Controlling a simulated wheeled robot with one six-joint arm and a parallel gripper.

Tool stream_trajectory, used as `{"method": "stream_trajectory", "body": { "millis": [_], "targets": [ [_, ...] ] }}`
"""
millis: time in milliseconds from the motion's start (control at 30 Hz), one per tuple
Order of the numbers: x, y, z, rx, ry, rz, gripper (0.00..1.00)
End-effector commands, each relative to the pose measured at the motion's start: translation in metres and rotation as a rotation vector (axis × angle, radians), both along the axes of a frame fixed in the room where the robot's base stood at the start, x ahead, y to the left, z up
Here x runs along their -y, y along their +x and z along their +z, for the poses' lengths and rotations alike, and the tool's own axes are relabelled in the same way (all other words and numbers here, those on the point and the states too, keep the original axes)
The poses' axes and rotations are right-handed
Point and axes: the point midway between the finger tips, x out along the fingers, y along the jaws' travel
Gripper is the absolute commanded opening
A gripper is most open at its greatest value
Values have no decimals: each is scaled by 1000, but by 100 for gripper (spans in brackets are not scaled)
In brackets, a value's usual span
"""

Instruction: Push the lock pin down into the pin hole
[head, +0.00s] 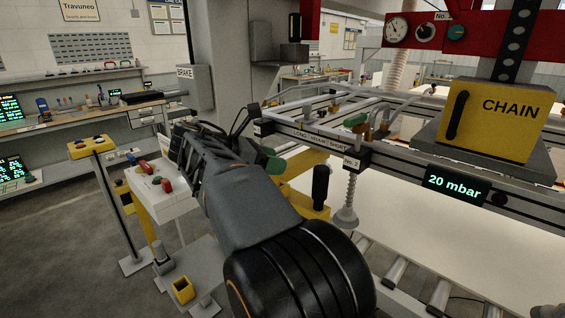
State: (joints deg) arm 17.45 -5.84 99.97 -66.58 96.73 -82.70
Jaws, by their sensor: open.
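My arm reaches from the bottom middle up to the left, and my gripper (192,140) is at its far end, in front of the gantry beam's left end. My gripper is open; its fingertips are largely hidden by its own dark body and cables. An upright black knob (320,187), which may be the lock pin, stands on a yellow block (312,210) just right of my arm. A green handle (271,162) shows beside my arm under the beam and is partly hidden. I cannot make out the pin hole.

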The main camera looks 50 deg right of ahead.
Motion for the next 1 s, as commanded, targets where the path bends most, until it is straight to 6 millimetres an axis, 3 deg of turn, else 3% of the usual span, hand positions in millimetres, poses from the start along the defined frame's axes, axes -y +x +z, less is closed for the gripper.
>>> {"method": "stream_trajectory", "body": {
  "millis": [200, 400, 733, 867, 1000],
  "targets": [
    [-39, 20, 18, 2, -1, 6, 52],
    [-64, 32, 29, 1, 0, 3, 52],
    [-79, 39, 36, 5, 2, 0, 52],
    [-84, 37, 14, 110, 50, 33, 52],
    [-110, 31, -53, 430, 228, 41, 52]
  ]
}}
